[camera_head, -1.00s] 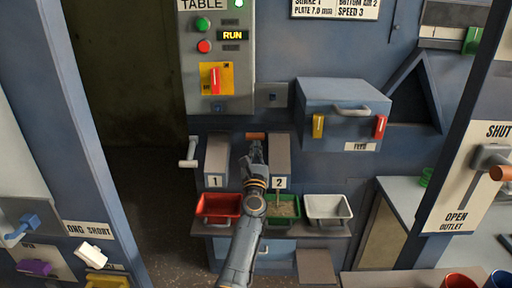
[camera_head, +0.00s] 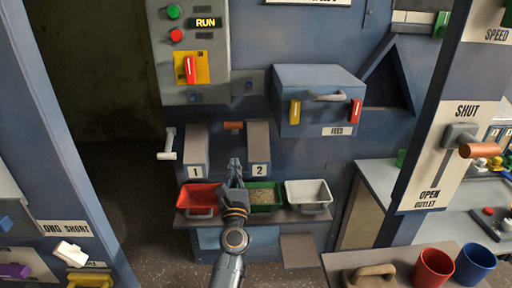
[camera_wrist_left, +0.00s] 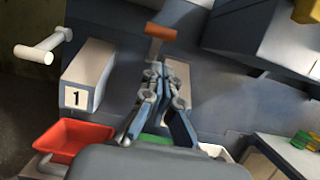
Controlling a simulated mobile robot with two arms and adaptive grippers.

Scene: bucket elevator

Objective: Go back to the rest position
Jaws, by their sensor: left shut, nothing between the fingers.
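My left gripper (camera_head: 235,166) reaches in from the bottom of the head view, in front of the gap between the spouts marked 1 and 2. Its fingers are closed together with nothing between them. In the left wrist view the gripper (camera_wrist_left: 155,72) points up toward an orange handle (camera_wrist_left: 160,32), which also shows in the head view (camera_head: 233,126). I cannot tell the exact gap to that handle. My right gripper is not in view.
A red tray (camera_head: 190,196), a green tray (camera_head: 277,196) with grainy material and a white tray (camera_head: 309,191) stand on a shelf below. A feed box (camera_head: 318,85) is at upper right. Red (camera_head: 433,267) and blue (camera_head: 475,262) cups stand at lower right.

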